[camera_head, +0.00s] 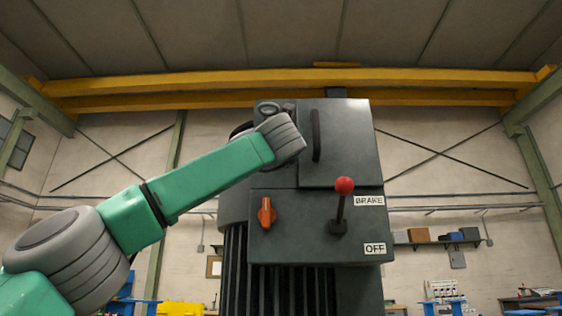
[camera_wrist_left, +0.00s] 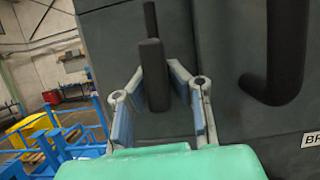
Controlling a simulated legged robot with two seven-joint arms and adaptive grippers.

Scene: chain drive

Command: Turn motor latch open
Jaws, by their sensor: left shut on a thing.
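The motor latch (camera_wrist_left: 153,75) is a dark upright bar with a thinner stem above it, on the dark cabinet face in the left wrist view. My left gripper (camera_wrist_left: 157,82) has one finger on each side of the latch and is shut on it. The latch looks close to upright. In the head view, my left arm reaches to the upper left part of the motor cabinet (camera_head: 348,150); its wrist hides the latch and most of the gripper there. My right gripper is in neither view.
A black door handle (camera_head: 316,135) stands just right of my wrist, also large in the wrist view (camera_wrist_left: 288,45). Below are an orange knob (camera_head: 266,212) and a red-topped brake lever (camera_head: 344,186) beside BRAKE and OFF labels. Blue workshop furniture stands behind, left.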

